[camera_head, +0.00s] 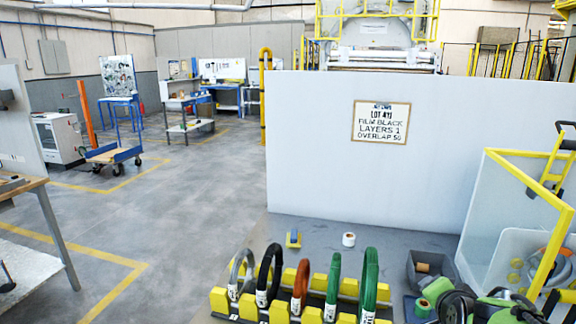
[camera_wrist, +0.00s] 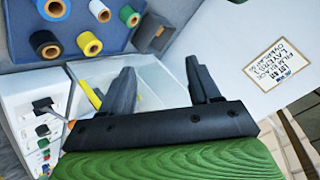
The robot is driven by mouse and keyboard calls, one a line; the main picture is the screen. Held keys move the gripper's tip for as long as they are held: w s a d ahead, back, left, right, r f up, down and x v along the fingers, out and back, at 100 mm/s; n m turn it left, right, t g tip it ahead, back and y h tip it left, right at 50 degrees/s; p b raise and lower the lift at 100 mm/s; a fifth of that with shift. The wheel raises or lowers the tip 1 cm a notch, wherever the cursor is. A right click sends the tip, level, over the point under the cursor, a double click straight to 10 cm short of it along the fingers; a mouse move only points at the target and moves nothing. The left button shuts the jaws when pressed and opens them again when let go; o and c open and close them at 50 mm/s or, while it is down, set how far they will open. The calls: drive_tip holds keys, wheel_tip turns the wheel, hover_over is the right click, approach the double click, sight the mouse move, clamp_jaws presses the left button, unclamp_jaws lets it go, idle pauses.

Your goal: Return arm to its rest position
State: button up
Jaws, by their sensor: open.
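My gripper (camera_wrist: 160,85) shows in the wrist view with its two dark fingers spread wide apart. Nothing is between them. Dark and green parts of my arm (camera_head: 490,306) show at the bottom right of the head view, folded low near the bench's right end. My fingertips cannot be made out there. A green ribbed surface fills the bottom of the wrist view, and I cannot tell what it is.
Several coils, including an orange one (camera_head: 300,287), stand upright in a yellow-block rack (camera_head: 220,299). A white panel (camera_head: 310,150) with a label sign (camera_head: 381,121) stands behind. A yellow-framed clear guard (camera_head: 535,185) is at right. A blue board (camera_wrist: 110,58) holds several rolls.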

drive_tip(key=s+a+r+n+g+y+p, duration=0.2)
drive_tip(key=s+a+r+n+p, duration=0.2)
drive_tip(key=s+a+r+n, duration=0.45)
drive_tip(key=s+a+n+g+p, duration=0.1)
drive_tip(key=s+a+n, duration=0.1)
drive_tip(key=s, duration=0.6)
drive_tip(key=s+a+n+g+y+p, duration=0.1)
drive_tip(key=s+a, duration=0.3)
drive_tip(key=s, duration=0.4)
drive_tip(key=shift+a+r+n+g+p, duration=0.25)
drive_tip(key=shift+n+p, duration=0.2)
drive_tip(key=shift+p, duration=0.35)
drive_tip(key=shift+w, duration=0.1)
